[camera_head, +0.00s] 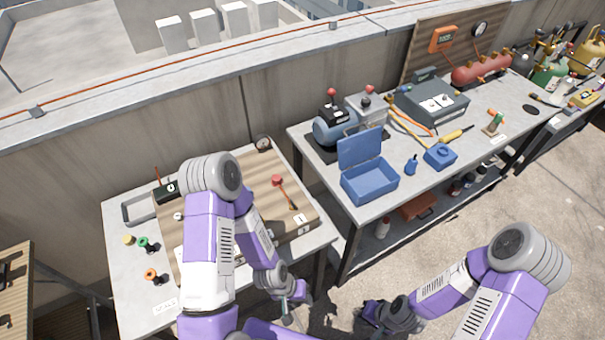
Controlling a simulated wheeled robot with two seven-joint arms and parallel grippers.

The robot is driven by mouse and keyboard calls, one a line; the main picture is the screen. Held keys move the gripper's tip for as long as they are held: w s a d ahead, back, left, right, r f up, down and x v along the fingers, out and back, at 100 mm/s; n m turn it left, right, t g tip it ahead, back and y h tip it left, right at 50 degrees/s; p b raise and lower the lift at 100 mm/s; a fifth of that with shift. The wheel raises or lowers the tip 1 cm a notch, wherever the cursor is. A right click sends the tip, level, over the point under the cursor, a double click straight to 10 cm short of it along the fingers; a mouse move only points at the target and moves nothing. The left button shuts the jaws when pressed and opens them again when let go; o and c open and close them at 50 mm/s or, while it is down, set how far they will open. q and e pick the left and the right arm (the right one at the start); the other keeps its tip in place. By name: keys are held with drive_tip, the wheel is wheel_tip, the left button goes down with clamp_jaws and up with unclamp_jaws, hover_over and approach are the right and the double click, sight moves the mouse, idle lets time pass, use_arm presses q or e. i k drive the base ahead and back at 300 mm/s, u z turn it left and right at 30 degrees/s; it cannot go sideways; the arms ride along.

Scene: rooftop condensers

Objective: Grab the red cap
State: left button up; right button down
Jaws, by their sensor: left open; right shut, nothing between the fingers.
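A small red cap-like piece (277,181) sits on the wooden board (305,222) on the left table, beside a thin orange-brown handle. Yellow (128,240), green (143,243) and orange (150,274) round pieces lie at the table's left side. My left arm reaches across the board and hides part of it. My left gripper (292,307) is open, beyond the table's front edge and well apart from the red piece. My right gripper (372,316) is shut and empty, low over the floor to the right.
The right bench (480,150) holds an open blue box (370,182), a grey case (432,104), a red tank (482,69) and tools. A gap separates the two tables. A parapet wall runs behind them.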

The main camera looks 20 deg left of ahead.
sight(276, 179)
drive_tip(key=z, duration=1.6)
drive_tip(key=i, duration=1)
drive_tip(key=u, duration=3.35)
